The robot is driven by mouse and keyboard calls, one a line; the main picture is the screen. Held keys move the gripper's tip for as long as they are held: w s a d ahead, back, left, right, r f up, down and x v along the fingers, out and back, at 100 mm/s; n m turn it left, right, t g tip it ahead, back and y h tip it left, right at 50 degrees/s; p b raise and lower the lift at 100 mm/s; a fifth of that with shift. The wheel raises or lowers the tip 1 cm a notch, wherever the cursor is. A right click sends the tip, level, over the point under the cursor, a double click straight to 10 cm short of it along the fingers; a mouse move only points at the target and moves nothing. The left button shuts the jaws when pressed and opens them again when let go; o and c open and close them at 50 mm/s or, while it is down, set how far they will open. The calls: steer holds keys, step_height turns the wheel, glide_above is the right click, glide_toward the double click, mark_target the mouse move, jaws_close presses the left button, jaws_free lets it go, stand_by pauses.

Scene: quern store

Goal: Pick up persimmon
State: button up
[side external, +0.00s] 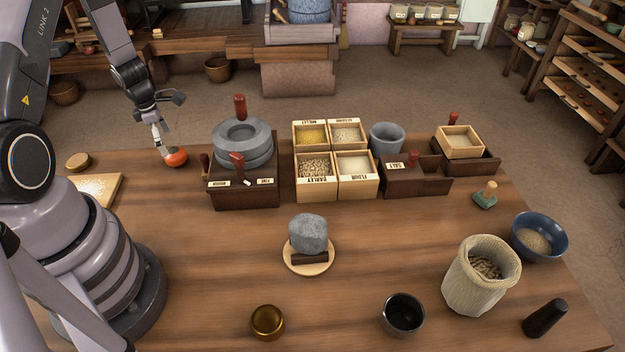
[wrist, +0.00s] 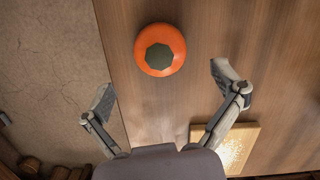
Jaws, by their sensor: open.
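The persimmon (side external: 175,158) is an orange-red round fruit on the wooden table, near its far left edge. In the wrist view the persimmon (wrist: 160,52) shows its dark green calyx and lies beyond the fingertips, a little left of the middle between them. My gripper (side external: 162,134) is low beside and above it in the side view, partly overlapping it in the picture. In the wrist view my gripper (wrist: 165,88) is spread wide with nothing between its fingers. I cannot tell its exact height over the fruit.
A stone quern (side external: 243,142) on a dark wooden box stands right of the persimmon. A flour-dusted board (side external: 98,190) and a small round wooden lid (side external: 78,161) lie to the left. Labelled grain boxes (side external: 316,190) stand farther right. The table's far edge is close by.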

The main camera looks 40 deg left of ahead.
mark_target(173, 150)
steer(key=f, duration=0.2)
steer(key=shift+w+d+f, duration=0.3)
steer(key=shift+w+f, duration=0.15)
steer(key=shift+f, duration=1)
steer(key=c, duration=1.3)
steer(key=shift+r, duration=0.15)
